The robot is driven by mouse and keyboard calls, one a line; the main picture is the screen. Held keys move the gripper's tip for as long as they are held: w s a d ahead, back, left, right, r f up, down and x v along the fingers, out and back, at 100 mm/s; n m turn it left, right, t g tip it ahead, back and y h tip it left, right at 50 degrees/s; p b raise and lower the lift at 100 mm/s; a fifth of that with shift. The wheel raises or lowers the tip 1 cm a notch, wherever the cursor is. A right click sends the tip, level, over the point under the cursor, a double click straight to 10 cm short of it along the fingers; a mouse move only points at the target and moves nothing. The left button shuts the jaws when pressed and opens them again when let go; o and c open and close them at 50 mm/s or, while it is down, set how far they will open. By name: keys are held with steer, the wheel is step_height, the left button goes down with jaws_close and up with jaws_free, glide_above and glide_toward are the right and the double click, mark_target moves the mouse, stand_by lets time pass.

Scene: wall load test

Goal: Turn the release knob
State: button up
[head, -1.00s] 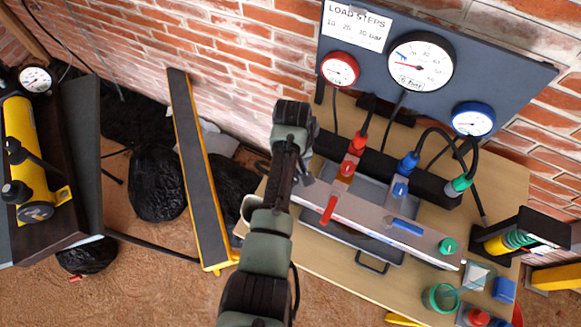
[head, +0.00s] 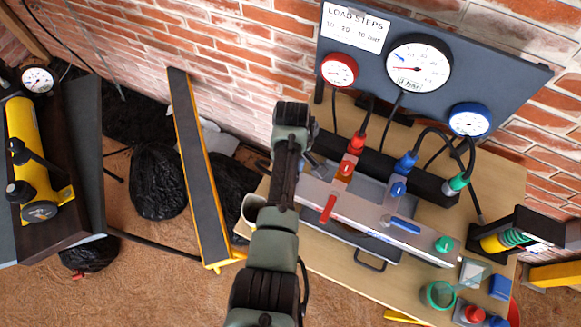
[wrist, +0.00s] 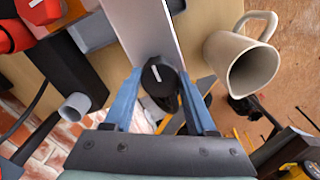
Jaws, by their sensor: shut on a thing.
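A black round knob (wrist: 159,77) with a white mark sits at the end of the long grey metal bar (wrist: 143,25) in the wrist view. My gripper (wrist: 161,84) has its two blue fingers on either side of this knob and is shut on it. In the head view my gripper (head: 312,168) is at the left end of the bar (head: 370,216), and the knob is hidden there. The bar also carries a red lever (head: 327,209), a blue lever (head: 405,226) and a green knob (head: 444,244).
Behind the bar stands a grey panel with a large white gauge (head: 418,64), a red gauge (head: 339,70) and a blue gauge (head: 468,120). Hoses run down from it. A beige mug (wrist: 241,62) stands close beside my gripper. A green cup (head: 438,295) is at the table's front right.

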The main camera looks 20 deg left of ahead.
steer(key=shift+w+a+r, duration=0.1)
steer(key=shift+r, duration=0.05)
steer(key=o, duration=1.4)
steer(key=shift+c, duration=0.2)
step_height(320, 180, up, 13)
steer(key=shift+b, duration=0.3)
